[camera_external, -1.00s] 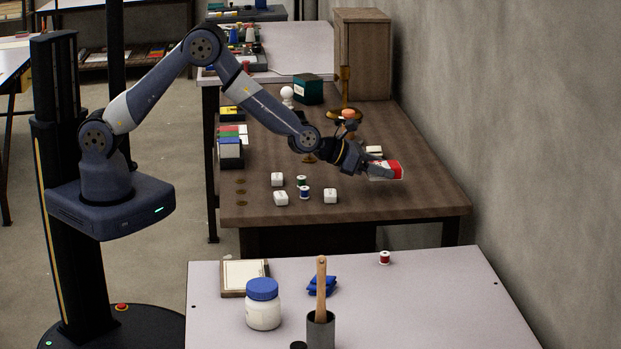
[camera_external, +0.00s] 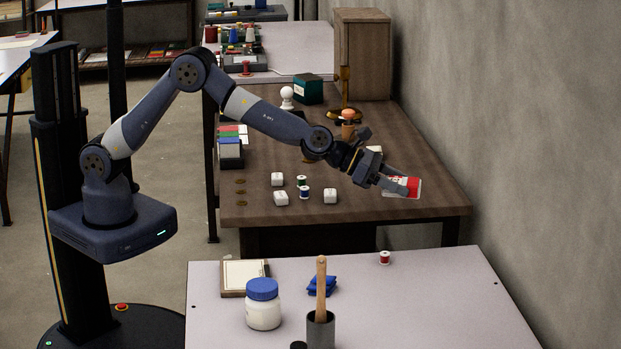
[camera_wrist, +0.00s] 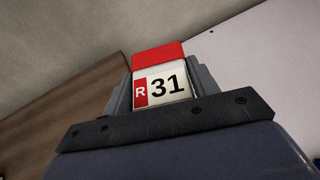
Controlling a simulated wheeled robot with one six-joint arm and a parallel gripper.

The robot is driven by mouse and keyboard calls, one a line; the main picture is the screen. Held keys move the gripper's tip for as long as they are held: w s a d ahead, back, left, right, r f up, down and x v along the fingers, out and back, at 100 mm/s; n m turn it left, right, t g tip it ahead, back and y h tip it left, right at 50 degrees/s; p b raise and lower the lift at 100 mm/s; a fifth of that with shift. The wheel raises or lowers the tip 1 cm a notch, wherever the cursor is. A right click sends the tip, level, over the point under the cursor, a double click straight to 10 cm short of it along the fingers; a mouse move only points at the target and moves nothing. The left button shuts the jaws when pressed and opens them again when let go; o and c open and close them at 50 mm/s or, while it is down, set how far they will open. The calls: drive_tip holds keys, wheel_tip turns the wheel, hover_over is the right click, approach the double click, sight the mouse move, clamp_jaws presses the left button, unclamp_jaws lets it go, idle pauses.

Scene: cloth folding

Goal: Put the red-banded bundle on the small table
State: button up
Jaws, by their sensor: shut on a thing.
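The red-and-white bundle (camera_external: 412,187) is held at the right edge of the brown wooden table (camera_external: 375,207). My gripper (camera_external: 396,187) is shut on it and holds it above the surface. In the wrist view the bundle (camera_wrist: 163,88) sits between both fingers, with a red band on top and a white label reading "R 31". Its lower part is hidden by my gripper. The pale table (camera_external: 420,290) stands in front of the brown one. I cannot tell from the pictures which table is the small one.
The pale table bears a white jar with a blue lid (camera_external: 263,305), a dark cup with a wooden handle (camera_external: 321,325), a blue cloth (camera_external: 322,286), a clipboard (camera_external: 244,277) and a red spool (camera_external: 385,257). Its right part is mostly clear. A wall (camera_external: 540,150) rises at right.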

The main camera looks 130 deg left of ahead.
drive_tip(key=w+d+f+m+t+h+b, duration=0.1)
drive_tip(key=w+d+f+m+h+b, duration=0.2)
drive_tip(key=w+d+b, duration=0.55)
drive_tip(key=m+h+b, duration=0.3)
drive_tip(key=b, duration=0.1)
hover_over(385, 297)
drive_tip(key=shift+t, duration=0.3)
wheel_tip(385, 297, down, 7)
drive_tip(key=shift+r, duration=0.15)
drive_tip(key=shift+f+b, duration=1.55)
drive_tip(key=shift+f, duration=0.6)
drive_tip(key=shift+f, duration=0.15)
drive_tip(key=o, duration=1)
